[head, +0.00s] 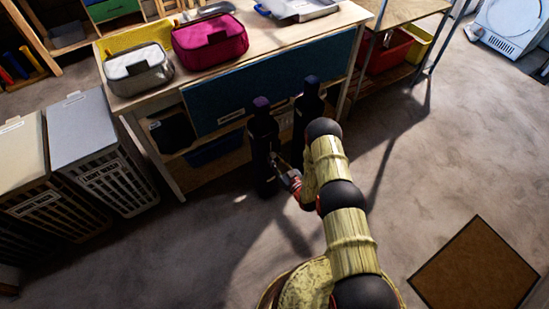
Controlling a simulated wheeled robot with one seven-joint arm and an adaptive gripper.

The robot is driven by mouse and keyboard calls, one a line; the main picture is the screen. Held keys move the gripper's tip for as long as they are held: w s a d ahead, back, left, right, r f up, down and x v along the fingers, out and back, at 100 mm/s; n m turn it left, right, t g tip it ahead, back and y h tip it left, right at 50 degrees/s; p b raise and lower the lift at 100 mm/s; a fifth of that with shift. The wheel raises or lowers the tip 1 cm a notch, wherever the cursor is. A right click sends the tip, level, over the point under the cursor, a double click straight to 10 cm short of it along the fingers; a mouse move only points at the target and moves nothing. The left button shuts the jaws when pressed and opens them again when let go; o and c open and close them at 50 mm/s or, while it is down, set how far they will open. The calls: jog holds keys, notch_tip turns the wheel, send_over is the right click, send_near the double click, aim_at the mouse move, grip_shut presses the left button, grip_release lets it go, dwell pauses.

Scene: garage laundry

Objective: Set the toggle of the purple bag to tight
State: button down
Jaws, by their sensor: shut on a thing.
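A tall, narrow, dark bag with a purple top (262,102) stands upright on the floor in front of the workbench. This is the only tall bag with visible purple; its body (262,135) is in shadow. My gripper (277,160) is at the right side of its lower half. The jaws are shut on a small part there, too small and dark to make out. I cannot tell the toggle apart from the bag or read its setting. A second tall dark bag with a blackish top (310,84) stands just to the right, partly behind my arm.
The wooden workbench (130,104) holds a grey case (138,70), a magenta case (209,40) and a white tray (298,8). Lidded laundry hampers (82,130) stand at left. A brown mat (476,268) lies at lower right. The floor (430,160) to the right is clear.

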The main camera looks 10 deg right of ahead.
dwell(0.3)
notch_tip(320, 180, up, 8)
jog(key=p, duration=0.4)
jog(key=shift+f+p, duration=0.25)
jog(key=shift+p, duration=0.1)
jog(key=c, duration=1.8)
grip_release()
jog(key=o, duration=0.3)
send_near(270, 142)
jog(key=v, duration=0.5)
jog(key=shift+s+d+f, duration=0.15)
jog(key=shift+s, duration=0.1)
